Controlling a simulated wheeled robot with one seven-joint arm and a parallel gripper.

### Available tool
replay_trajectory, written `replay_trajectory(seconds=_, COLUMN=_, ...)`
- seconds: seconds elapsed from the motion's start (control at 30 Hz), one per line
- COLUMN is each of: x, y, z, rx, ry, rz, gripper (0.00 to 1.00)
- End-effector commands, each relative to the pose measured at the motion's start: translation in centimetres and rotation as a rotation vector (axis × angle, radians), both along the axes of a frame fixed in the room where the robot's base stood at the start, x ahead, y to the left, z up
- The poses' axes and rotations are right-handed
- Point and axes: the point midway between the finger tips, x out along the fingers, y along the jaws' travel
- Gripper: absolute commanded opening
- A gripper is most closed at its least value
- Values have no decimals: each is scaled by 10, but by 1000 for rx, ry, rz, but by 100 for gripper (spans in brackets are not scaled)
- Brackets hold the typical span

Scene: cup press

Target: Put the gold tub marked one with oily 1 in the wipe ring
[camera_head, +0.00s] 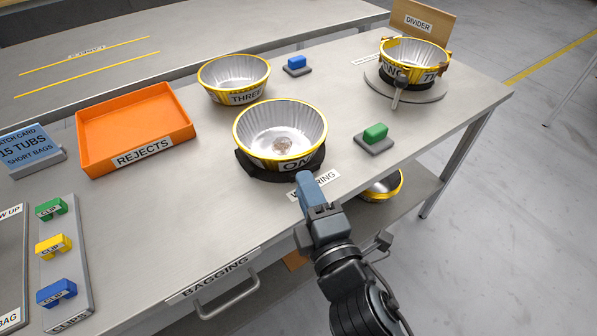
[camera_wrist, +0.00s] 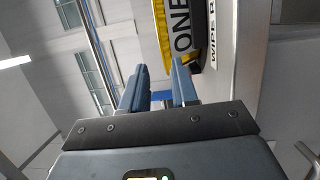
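The gold tub marked ONE (camera_head: 281,128) sits upright in the dark wipe ring (camera_head: 245,166) near the table's front edge. A brownish smudge shows on its floor. The wipe ring's label (camera_head: 325,184) is partly covered by my gripper. My gripper (camera_head: 305,178) is in front of the tub, close to its lower front side. Any contact with the tub cannot be told.
A tub marked THREE (camera_head: 234,80) stands behind. A clipped tub (camera_head: 414,58) is on a round grey stand (camera_head: 430,96) at right. An orange REJECTS tray (camera_head: 135,123) is left. Another tub (camera_head: 384,187) is below the tabletop.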

Motion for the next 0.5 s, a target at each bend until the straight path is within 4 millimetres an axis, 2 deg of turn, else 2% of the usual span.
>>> replay_trajectory(seconds=0.03, x=-11, y=-4, z=-3, rx=-2, ry=2, rz=-1, gripper=29)
replay_trajectory(seconds=0.2, x=-36, y=-13, z=-2, rx=1, ry=0, rz=-1, gripper=29)
replay_trajectory(seconds=0.5, x=-53, y=-18, z=-2, rx=-1, ry=-1, rz=0, gripper=29)
